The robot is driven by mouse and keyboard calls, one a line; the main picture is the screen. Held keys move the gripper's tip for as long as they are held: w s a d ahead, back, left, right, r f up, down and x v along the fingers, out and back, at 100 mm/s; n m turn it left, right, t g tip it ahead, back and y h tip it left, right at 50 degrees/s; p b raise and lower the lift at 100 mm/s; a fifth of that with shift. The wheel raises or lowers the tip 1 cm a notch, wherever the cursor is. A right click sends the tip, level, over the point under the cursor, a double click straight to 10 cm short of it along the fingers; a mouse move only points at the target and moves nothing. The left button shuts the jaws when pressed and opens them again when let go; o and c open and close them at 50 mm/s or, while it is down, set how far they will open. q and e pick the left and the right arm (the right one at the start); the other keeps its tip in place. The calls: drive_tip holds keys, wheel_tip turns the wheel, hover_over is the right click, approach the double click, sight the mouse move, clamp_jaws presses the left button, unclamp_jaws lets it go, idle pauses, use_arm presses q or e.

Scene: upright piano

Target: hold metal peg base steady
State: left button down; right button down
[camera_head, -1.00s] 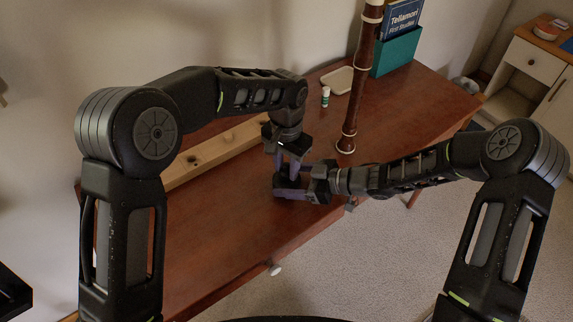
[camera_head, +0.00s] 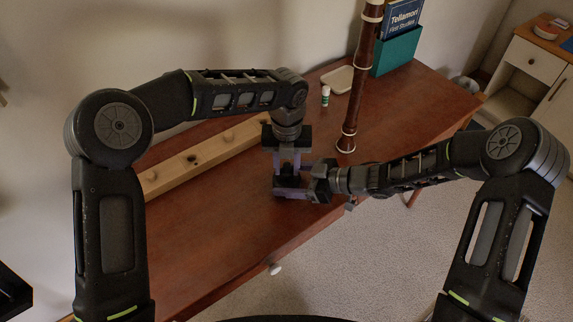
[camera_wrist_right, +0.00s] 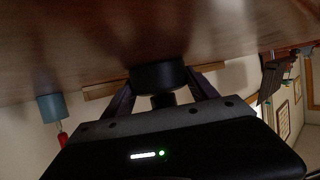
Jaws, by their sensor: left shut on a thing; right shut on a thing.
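The metal peg base shows as a dark round piece (camera_wrist_right: 158,77) in the right wrist view. It stands against the brown table top, between the fingers of my right gripper (camera_wrist_right: 160,82). In the head view my right gripper (camera_head: 288,183) reaches in from the right and is shut on the base, which is mostly hidden by fingers. My left gripper (camera_head: 289,168) points down from above at the same spot. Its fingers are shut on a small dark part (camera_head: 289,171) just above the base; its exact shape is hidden.
A long wooden block with holes (camera_head: 190,160) lies to the left. A tall brown wooden woodwind (camera_head: 358,90) stands behind the grippers. A small white-and-green bottle (camera_head: 325,96), a beige dish (camera_head: 339,79) and a teal book holder (camera_head: 396,52) are farther back. The front table top is clear.

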use_arm(q)
drive_tip(key=m, duration=0.7)
drive_tip(key=c, duration=1)
unclamp_jaws()
drive_tip(key=shift+c, duration=0.2)
drive_tip(key=shift+r, duration=0.1)
drive_tip(key=shift+r, duration=2.15)
